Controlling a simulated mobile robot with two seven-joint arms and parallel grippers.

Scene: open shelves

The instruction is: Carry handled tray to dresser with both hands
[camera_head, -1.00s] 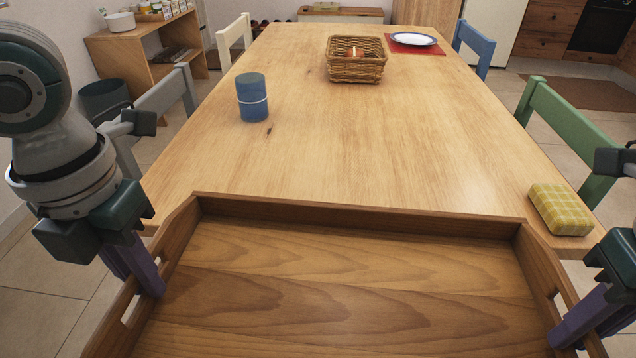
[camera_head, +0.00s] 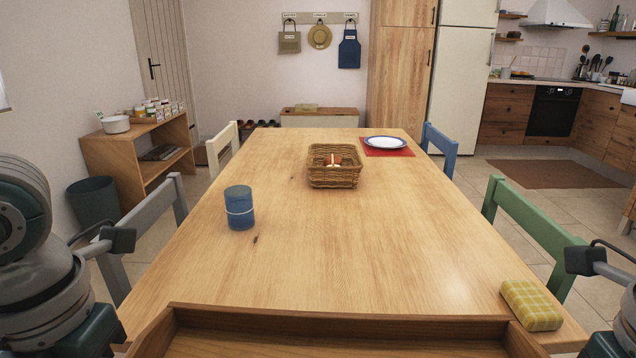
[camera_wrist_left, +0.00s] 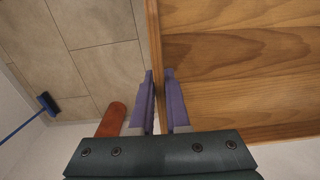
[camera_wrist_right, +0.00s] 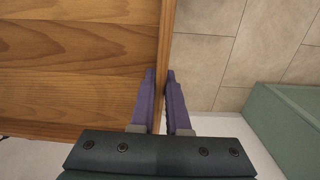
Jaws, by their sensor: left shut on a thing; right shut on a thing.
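The wooden handled tray (camera_head: 340,325) is at the bottom of the head view, with only its far wall and a strip of its empty floor showing. My left gripper (camera_wrist_left: 159,75) is shut on one side wall of the tray, with a finger on each side of it. My right gripper (camera_wrist_right: 161,75) is shut on the opposite side wall in the same way. Both gripper tips are below the head view. The tray's bare floor also shows in the left wrist view (camera_wrist_left: 235,65) and the right wrist view (camera_wrist_right: 75,60). I cannot identify a dresser for certain.
A long table (camera_head: 330,240) lies ahead, holding a blue canister (camera_head: 239,208), a wicker basket (camera_head: 333,172), a plate (camera_head: 385,142) and a yellow checked block (camera_head: 531,305). Chairs flank it, including a green one (camera_head: 535,225). A low shelf (camera_head: 150,160) stands left; open floor lies right.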

